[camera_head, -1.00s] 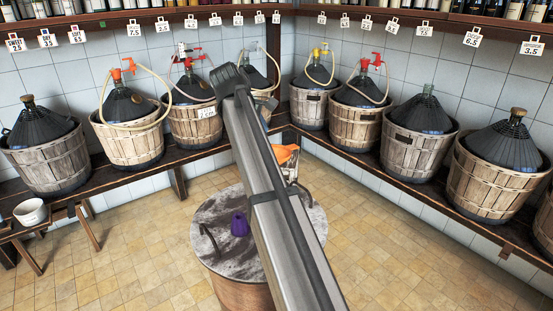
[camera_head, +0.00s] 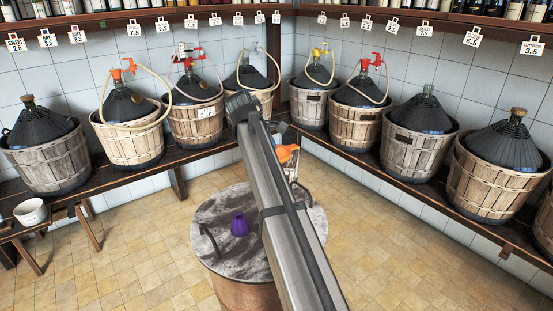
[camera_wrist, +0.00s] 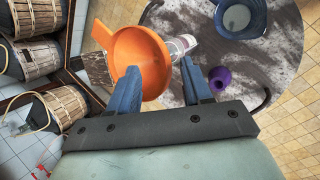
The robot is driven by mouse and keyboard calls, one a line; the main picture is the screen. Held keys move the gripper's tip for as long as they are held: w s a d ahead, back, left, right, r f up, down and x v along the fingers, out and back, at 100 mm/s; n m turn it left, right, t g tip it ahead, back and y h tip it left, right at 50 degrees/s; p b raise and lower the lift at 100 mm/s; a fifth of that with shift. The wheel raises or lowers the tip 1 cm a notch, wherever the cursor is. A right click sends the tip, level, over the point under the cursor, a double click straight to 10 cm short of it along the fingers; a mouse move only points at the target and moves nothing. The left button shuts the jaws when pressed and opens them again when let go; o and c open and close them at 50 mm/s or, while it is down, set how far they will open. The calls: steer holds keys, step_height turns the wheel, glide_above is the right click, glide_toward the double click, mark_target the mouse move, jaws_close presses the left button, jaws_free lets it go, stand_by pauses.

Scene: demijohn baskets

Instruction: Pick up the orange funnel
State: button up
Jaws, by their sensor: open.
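The orange funnel (camera_head: 287,153) shows just right of my arm in the head view, partly hidden by it, above the far side of a round tabletop. In the wrist view the funnel (camera_wrist: 148,48) shows its wide mouth at upper left, beside a clear glass vessel (camera_wrist: 182,43). My gripper (camera_wrist: 159,66) is open, with its two blue fingers apart. The left finger overlaps the funnel's mouth in the picture; I cannot tell whether it touches. The right finger is clear of the funnel. Nothing is held.
Basketed demijohns (camera_head: 130,134) line the wall benches. The tiled floor (camera_head: 120,260) is largely clear.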

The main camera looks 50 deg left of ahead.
steer(key=x, duration=0.4)
steer(key=shift+w+d+f, duration=0.15)
steer(key=shift+d, duration=0.05)
jaws_close()
